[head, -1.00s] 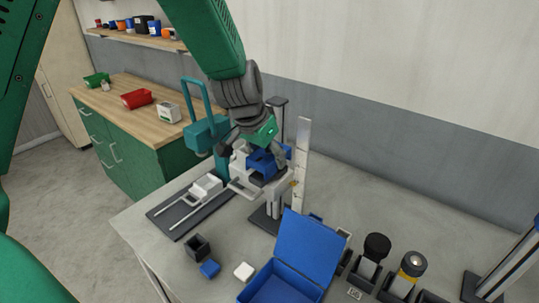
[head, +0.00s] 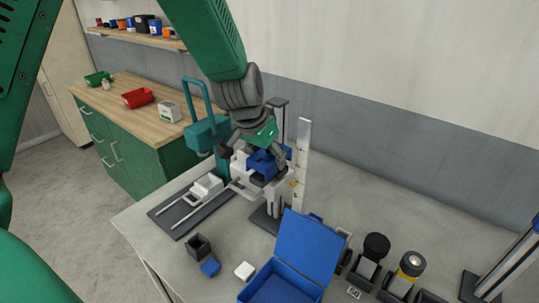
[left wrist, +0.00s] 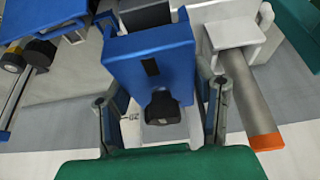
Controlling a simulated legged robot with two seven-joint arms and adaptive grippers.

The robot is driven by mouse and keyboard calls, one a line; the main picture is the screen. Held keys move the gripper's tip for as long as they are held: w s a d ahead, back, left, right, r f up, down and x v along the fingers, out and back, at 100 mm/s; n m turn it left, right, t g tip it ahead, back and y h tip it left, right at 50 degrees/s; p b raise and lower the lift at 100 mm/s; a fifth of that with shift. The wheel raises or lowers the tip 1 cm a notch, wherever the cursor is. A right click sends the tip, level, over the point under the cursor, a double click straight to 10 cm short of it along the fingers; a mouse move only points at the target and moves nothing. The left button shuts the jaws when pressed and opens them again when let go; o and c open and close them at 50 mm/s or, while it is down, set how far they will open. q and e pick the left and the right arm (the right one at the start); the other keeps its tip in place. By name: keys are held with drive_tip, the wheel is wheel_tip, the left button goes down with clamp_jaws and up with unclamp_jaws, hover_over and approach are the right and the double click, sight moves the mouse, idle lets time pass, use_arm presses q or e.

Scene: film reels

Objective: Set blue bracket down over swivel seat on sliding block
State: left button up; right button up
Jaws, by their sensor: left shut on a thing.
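My left gripper (head: 258,152) is shut on the blue bracket (head: 264,164), near the upright post. In the left wrist view the bracket (left wrist: 150,65) is a blue block with a dark slot, between the two fingers. A black knob-like part (left wrist: 163,108) shows at the bracket's near edge. In the head view, a white block (head: 243,189) on the post stand is directly under the bracket, likely the sliding block. The swivel seat is mostly hidden by the bracket and gripper, so I cannot tell whether the bracket touches it. My right gripper is not in view.
A tall white scale (head: 302,160) stands just right of the bracket. A dark plate with rails (head: 190,211) lies to the left. An open blue box (head: 308,250), a dark cup (head: 198,246) and small blocks are in front. A teal press (head: 206,133) stands behind left.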

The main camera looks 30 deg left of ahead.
use_arm(q)
drive_tip(key=shift+f+b, duration=0.5)
drive_tip(key=shift+f, duration=0.3)
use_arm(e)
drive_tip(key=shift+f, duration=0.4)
use_arm(q)
drive_tip(key=shift+s+d+f+b, duration=0.1)
drive_tip(key=shift+s+f+b, duration=0.25)
drive_tip(key=shift+f, duration=0.2)
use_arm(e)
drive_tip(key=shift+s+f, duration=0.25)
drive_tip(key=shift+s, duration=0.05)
use_arm(q)
drive_tip(key=shift+c, duration=0.5)
drive_tip(key=o, duration=1.5)
drive_tip(key=shift+f, duration=0.1)
drive_tip(key=shift+o, duration=0.8)
drive_tip(key=shift+w, duration=0.15)
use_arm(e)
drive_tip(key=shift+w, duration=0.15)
use_arm(q)
drive_tip(key=shift+w, duration=0.3)
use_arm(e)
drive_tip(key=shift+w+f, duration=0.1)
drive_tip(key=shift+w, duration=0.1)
use_arm(q)
drive_tip(key=shift+s+r, duration=0.15)
drive_tip(key=shift+r, duration=0.05)
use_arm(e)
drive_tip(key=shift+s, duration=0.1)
